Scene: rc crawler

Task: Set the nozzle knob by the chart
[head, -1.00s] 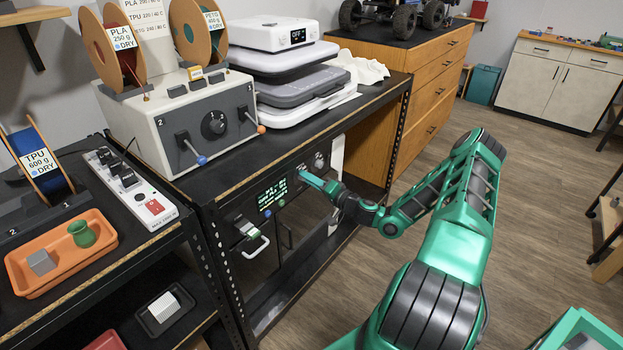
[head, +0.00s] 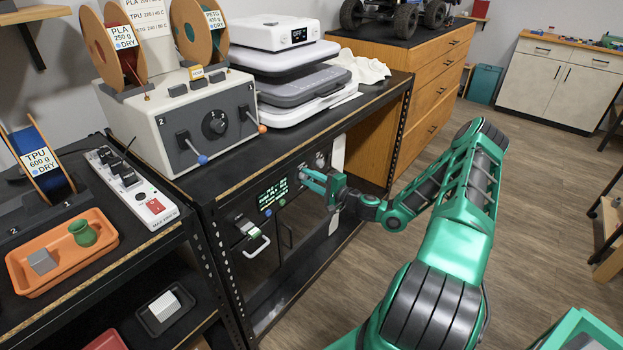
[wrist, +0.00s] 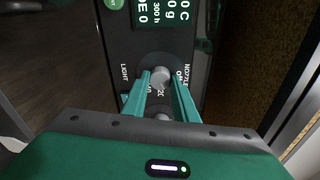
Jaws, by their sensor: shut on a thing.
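My gripper (head: 306,180) reaches the front panel under the black bench. In the wrist view its two teal fingers (wrist: 160,90) are closed around a small grey knob (wrist: 160,77). The word NOZZLE is printed just right of this knob and LIGHT to its left. A second grey knob (wrist: 162,117) sits lower, between the fingers and partly hidden. The knob's pointer mark cannot be made out. The green-lit display (wrist: 168,14) is beside the knobs, cut off by the frame; it also shows in the head view (head: 272,194). The white chart (head: 148,30) stands behind the spools, partly covered.
A grey box with levers and a dial (head: 185,125) stands on the bench top. A pale handle (head: 256,246) sticks out of the panel left of my gripper. The orange tray (head: 62,268) is on the left bench.

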